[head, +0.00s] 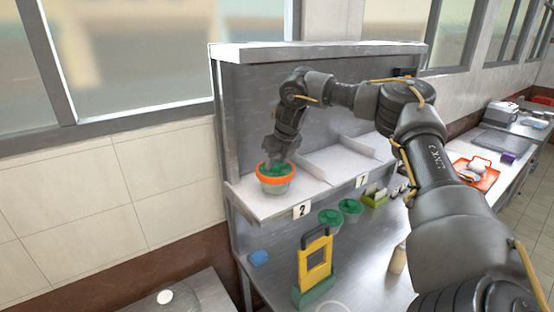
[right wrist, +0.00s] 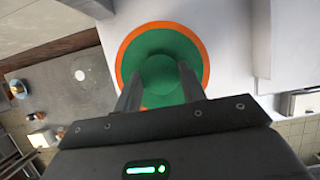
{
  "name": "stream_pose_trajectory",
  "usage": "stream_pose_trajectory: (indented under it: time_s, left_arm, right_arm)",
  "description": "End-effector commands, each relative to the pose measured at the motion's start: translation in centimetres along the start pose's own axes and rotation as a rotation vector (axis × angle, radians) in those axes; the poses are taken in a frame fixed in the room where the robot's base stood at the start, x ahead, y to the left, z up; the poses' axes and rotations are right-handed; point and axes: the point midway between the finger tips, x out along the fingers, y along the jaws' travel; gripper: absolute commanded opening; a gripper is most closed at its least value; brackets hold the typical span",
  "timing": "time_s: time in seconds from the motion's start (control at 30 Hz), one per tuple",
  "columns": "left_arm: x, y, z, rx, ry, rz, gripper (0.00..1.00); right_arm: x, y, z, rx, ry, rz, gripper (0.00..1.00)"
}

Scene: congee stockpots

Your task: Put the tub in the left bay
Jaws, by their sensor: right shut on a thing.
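The tub (head: 276,188) is pale and translucent with an orange rim and a green lid. In the head view it is upright in the left bay of the shelf (head: 245,207), over the white shelf floor, near the front edge. I cannot tell whether its base touches the shelf. My right gripper (head: 279,156) comes down on it from above. In the right wrist view, the two fingers (right wrist: 160,82) are shut on the round green knob of the tub's lid (right wrist: 160,38). My left gripper is not in view.
A low divider (head: 322,172) parts the left bay from the bay to its right, which looks empty. Tags 2 (head: 302,210) and 1 (head: 362,180) mark the shelf front. Below stand two green-lidded tubs (head: 330,218) and a yellow-and-green stand (head: 315,264).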

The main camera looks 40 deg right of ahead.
Motion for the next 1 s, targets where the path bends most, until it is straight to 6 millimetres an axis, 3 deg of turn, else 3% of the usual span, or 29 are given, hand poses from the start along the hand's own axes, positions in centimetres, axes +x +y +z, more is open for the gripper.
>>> stream_pose_trajectory:
  time_s: [0.47, 0.5, 0.63, 1.0]
  left_arm:
    - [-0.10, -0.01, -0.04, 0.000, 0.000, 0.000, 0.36]
    - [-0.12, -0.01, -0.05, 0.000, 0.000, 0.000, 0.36]
    - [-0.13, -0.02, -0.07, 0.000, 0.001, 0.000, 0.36]
    - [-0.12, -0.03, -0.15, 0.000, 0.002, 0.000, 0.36]
  right_arm:
    - [0.90, 0.08, -0.36, 0.000, -0.002, 0.001, 0.00]
    - [0.88, 0.08, -0.37, 0.000, -0.001, 0.001, 0.44]
    - [0.87, 0.08, -0.37, -0.001, -0.001, 0.001, 0.61]
    - [0.40, 0.09, -0.21, 0.000, -0.002, 0.001, 0.62]
